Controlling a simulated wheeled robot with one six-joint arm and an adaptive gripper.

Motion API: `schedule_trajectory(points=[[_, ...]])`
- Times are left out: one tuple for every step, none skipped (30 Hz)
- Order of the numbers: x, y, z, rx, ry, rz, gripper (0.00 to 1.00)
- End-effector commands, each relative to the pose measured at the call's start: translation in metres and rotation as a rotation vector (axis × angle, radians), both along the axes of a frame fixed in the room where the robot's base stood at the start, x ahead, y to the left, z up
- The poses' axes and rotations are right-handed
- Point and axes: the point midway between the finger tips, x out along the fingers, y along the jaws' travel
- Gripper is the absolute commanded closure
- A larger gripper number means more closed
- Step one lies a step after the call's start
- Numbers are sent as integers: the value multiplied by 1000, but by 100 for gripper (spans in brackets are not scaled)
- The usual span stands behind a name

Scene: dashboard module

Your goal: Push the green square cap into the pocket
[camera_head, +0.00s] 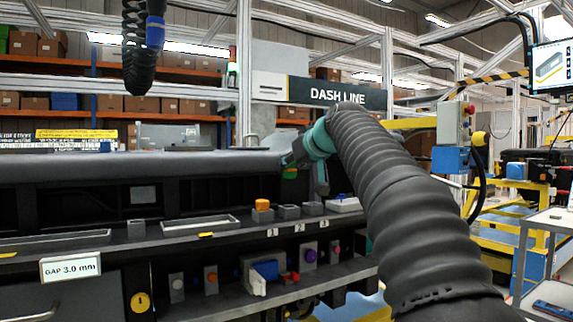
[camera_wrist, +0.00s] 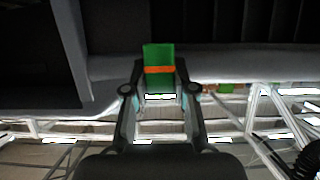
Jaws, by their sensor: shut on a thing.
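My gripper (camera_head: 303,172) is in front of the dashboard module (camera_head: 200,163), above the numbered ledge. It is shut on the green square cap (camera_head: 290,173), of which only a small part shows in the head view. In the wrist view, the green cap (camera_wrist: 158,54) with an orange band stands out past the fingertips of the gripper (camera_wrist: 160,78). Small grey square blocks (camera_head: 288,212) sit on the ledge below, one with an orange cap (camera_head: 262,205) on it. I cannot tell which opening is the pocket.
The ledge also bears a white-rimmed tray (camera_head: 200,224) and number labels. Below it is a row of coloured buttons and a blue and white part (camera_head: 264,274). A "GAP 3.0 mm" sign (camera_head: 70,267) hangs at left. A grey cart (camera_head: 545,225) stands at right.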

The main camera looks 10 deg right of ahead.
Motion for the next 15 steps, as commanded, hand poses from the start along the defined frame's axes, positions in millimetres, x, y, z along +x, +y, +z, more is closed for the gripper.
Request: schedule_trajectory(points=[[0,2,0,0,-1,2,92],[0,3,0,0,0,4,92],[0,4,0,0,0,5,92],[0,4,0,0,0,5,92],[0,4,0,0,0,5,92],[0,4,0,0,0,5,92],[0,4,0,0,0,7,92],[0,5,0,0,0,7,92],[-1,5,0,0,0,8,92],[-1,5,1,0,-1,8,92],[-2,4,1,0,-1,8,92],[-3,4,1,0,-1,9,92],[-4,4,1,0,-2,9,92],[-4,4,-2,0,-1,9,92],[-4,4,-5,0,-1,9,92]])
